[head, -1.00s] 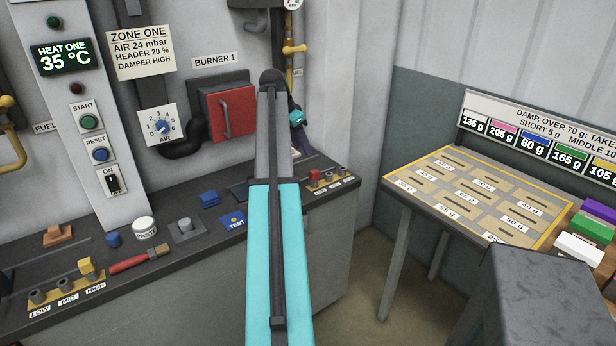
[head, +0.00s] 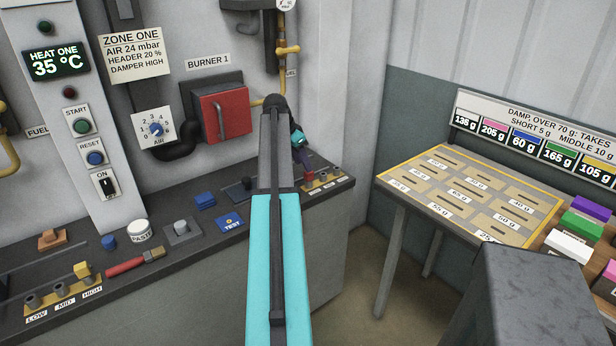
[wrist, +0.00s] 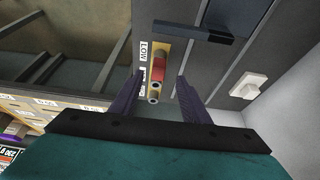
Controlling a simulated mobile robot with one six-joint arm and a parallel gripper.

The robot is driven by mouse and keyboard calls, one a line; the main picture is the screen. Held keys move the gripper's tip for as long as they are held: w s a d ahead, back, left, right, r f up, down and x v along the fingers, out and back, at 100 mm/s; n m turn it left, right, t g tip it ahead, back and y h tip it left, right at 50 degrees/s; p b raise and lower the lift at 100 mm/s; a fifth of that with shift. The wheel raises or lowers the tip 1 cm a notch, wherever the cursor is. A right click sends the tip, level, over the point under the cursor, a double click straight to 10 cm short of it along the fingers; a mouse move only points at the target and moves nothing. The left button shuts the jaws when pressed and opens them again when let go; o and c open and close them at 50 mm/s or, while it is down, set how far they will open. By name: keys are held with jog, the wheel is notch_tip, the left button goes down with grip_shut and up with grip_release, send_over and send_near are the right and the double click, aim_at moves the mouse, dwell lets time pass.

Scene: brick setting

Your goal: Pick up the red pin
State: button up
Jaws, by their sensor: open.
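The red pin (wrist: 159,70) stands in a small yellow strip (wrist: 155,56) with a LOW label, beside grey sockets. In the wrist view, my gripper (wrist: 159,77) is open, with one purple finger on each side of the red pin. The pin appears between the fingertips; I cannot tell whether they reach down to its height, and no contact shows. In the head view, my gripper (head: 307,160) is over the right end of the dark bench, at the left end of the strip (head: 335,181).
The wall with the red burner door (head: 226,113) stands behind. A slotted table (head: 405,204) is to the right, across a floor gap.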

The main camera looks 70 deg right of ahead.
aim_at(309, 179)
jog(key=shift+d+f, duration=0.15)
jog(key=shift+f, duration=0.25)
jog(key=shift+s+f, duration=0.1)
jog(key=shift+p+x, duration=1)
jog(key=shift+x, duration=1.45)
jog(key=shift+s, duration=0.1)
grip_shut()
